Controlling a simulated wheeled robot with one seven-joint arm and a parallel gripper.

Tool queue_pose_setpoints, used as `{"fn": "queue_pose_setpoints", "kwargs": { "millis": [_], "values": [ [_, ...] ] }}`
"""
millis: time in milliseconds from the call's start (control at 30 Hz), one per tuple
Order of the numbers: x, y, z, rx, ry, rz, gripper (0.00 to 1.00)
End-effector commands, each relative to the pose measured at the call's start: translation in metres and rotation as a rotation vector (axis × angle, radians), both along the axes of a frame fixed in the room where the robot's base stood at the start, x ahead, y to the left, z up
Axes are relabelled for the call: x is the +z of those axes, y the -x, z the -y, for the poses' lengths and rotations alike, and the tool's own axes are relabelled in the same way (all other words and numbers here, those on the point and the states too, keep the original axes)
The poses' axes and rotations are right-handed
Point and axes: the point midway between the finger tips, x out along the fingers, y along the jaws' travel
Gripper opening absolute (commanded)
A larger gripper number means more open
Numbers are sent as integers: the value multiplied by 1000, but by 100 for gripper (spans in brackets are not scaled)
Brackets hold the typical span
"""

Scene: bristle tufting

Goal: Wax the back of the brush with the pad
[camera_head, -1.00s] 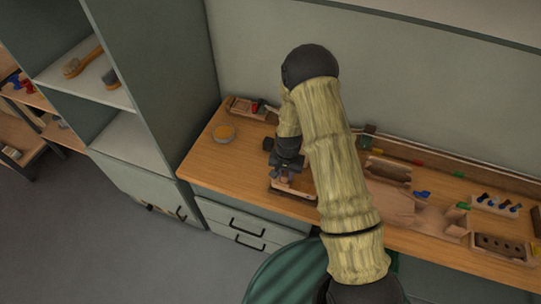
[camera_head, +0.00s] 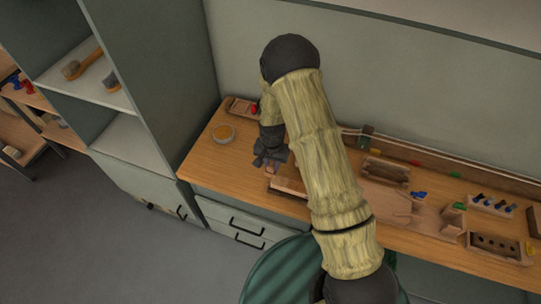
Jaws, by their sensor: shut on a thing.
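My gripper (camera_head: 270,165) is above the left part of the workbench, shut on a small tan thing at its tips, which looks like the pad (camera_head: 270,173); it is mostly hidden by the fingers. A wooden piece, seemingly the brush in its holder (camera_head: 287,185), lies by the bench's front edge, just right of and below my gripper. My arm covers its right part, and I cannot make out its back clearly.
A small tray with a red item (camera_head: 242,107) sits at the back left. Wooden fixtures (camera_head: 385,170), a rack of blue pegs (camera_head: 493,205) and a block with holes (camera_head: 497,247) fill the right. A tall green cabinet (camera_head: 165,75) stands left.

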Motion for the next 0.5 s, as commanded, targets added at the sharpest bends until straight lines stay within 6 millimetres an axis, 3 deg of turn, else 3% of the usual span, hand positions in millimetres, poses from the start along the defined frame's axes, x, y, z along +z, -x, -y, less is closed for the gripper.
{"fn": "queue_pose_setpoints", "kwargs": {
  "millis": [233,500],
  "values": [
    [25,0,0,0,1,0,5],
    [32,0,0,0,1,0,5]
  ]
}}
